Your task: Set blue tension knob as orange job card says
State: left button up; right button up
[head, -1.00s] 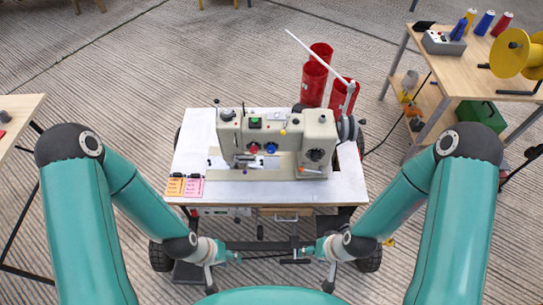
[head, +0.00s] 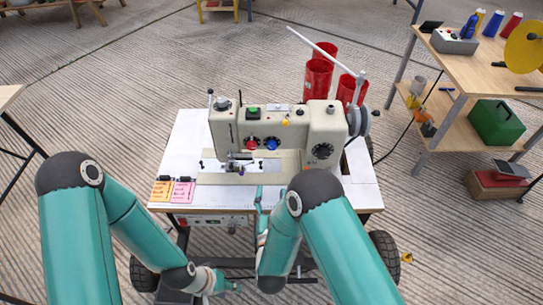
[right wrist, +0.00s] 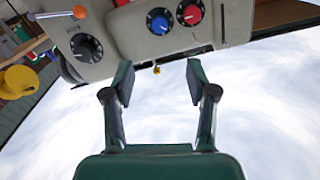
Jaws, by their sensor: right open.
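The blue tension knob (head: 271,143) is on the front of the cream sewing machine (head: 225,130), just right of a red knob (head: 252,143). In the right wrist view the blue knob (right wrist: 159,22) has a marked dial around it; its exact setting is hard to read. The orange job card (head: 162,190) lies at the table's front left corner; its writing is too small to read. My right gripper (right wrist: 160,80) is open and empty, in front of and below the knob, apart from it. My left gripper (head: 233,287) is low before the table; its jaws are unclear.
A pink card (head: 183,191) lies beside the orange one. A black dial (head: 322,151) is further right on the machine. Red cylinders (head: 318,75) and a white rod stand behind it. A workbench (head: 480,70) with spools is at the right.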

aim_at(272, 149)
jog(key=w, duration=1.6)
jog(key=shift+b, duration=0.4)
grip_shut()
jog(key=shift+d, duration=0.1)
jog(key=shift+f+m+b, duration=0.2)
jog(key=shift+m+b, duration=0.7)
jog(key=shift+b, duration=0.35)
jog(key=m+b, duration=0.5)
jog(key=b, duration=0.2)
jog(key=shift+r+m+b, duration=0.15)
jog(key=shift+m+b, duration=0.8)
jog(key=shift+m, duration=0.15)
